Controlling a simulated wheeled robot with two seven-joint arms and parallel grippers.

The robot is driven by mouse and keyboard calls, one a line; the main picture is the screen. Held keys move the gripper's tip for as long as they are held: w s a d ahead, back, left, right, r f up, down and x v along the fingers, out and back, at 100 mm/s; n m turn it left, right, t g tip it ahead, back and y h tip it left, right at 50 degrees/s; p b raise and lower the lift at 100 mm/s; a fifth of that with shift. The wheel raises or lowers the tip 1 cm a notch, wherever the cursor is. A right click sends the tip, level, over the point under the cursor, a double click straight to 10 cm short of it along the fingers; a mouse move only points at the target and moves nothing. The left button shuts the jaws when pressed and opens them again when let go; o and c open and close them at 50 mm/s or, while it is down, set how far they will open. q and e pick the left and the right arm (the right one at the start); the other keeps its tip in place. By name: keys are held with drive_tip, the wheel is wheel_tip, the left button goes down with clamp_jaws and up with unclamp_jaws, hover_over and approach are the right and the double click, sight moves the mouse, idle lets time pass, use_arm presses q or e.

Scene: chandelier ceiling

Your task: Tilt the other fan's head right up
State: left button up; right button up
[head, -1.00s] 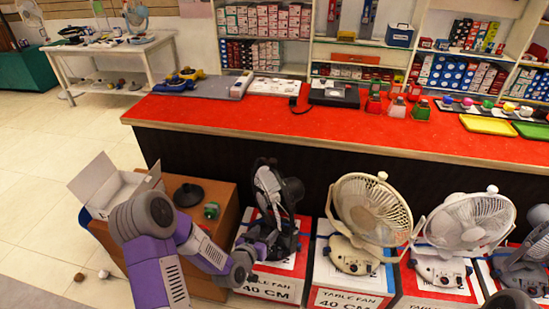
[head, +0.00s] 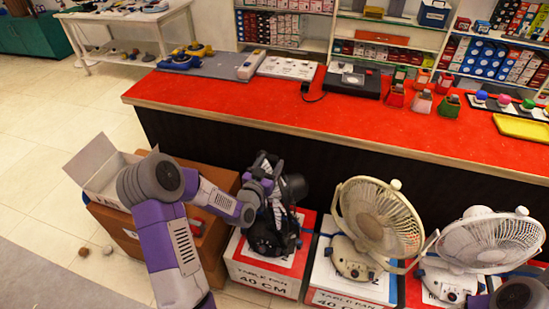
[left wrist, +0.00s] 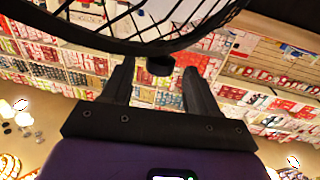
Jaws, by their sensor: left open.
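The black table fan (head: 268,238) stands on a white and red box. Its caged head is partly hidden by my left gripper (head: 268,172) in the head view. In the left wrist view, the dark wire cage (left wrist: 130,45) crosses the top of the picture. My left gripper (left wrist: 158,80) is open below it, with a small black knob (left wrist: 160,65) between its fingertips. I cannot tell whether the fingers touch the knob or cage. A cream fan (head: 380,218) and a white fan (head: 490,240) stand to the right, their heads tilted somewhat upward. My right gripper is not visible.
The red-topped counter (head: 300,110) runs behind the fans. An open white carton (head: 100,180) sits on a brown box (head: 215,235) at the left. Two small balls lie on the floor, which is otherwise open at left. Neighbouring fans stand close together.

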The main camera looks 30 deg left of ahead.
use_arm(q)
drive_tip(key=shift+w+a, duration=0.15)
drive_tip(key=shift+w, duration=1.4)
drive_tip(key=shift+c, duration=0.2)
clamp_jaws()
